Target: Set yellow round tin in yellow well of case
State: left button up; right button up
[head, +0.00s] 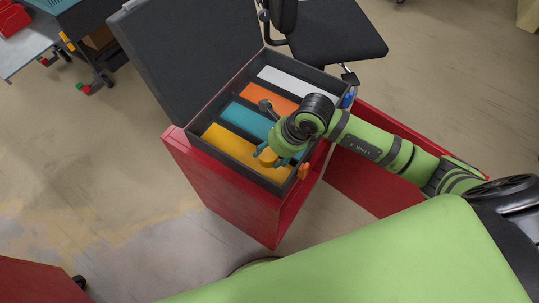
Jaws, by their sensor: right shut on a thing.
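The open dark case (222,157) has white, orange, teal and yellow wells in a row. The yellow well (233,150) is nearest me, with its left and middle floor showing bare. My right gripper (272,154) reaches in from the right and is shut on the yellow round tin (266,157). The tin shows over the right part of the yellow well, near the divider to the teal well (245,121). The wrist hides much of the tin and part of the teal well. I cannot tell whether the tin touches the well floor. My left gripper is out of view.
The case's lid (190,50) stands open at the back left. The case sits on a red cabinet (225,195), with a red panel (365,185) to the right. A black chair (335,30) stands behind, and a cart (25,55) at the far left.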

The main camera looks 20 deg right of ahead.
aim_at(270, 160)
jog(key=f, duration=0.2)
jog(key=f+p, duration=0.1)
jog(key=shift+a+f, duration=0.2)
jog(key=shift+f, duration=0.2)
jog(key=shift+w+f, duration=0.1)
jog(key=shift+f, duration=0.1)
jog(key=o, duration=1.2)
jog(key=shift+f, duration=0.1)
jog(key=shift+o, duration=0.2)
jog(key=b+v, duration=0.1)
jog(key=v, duration=1.1)
jog(key=shift+d, duration=0.1)
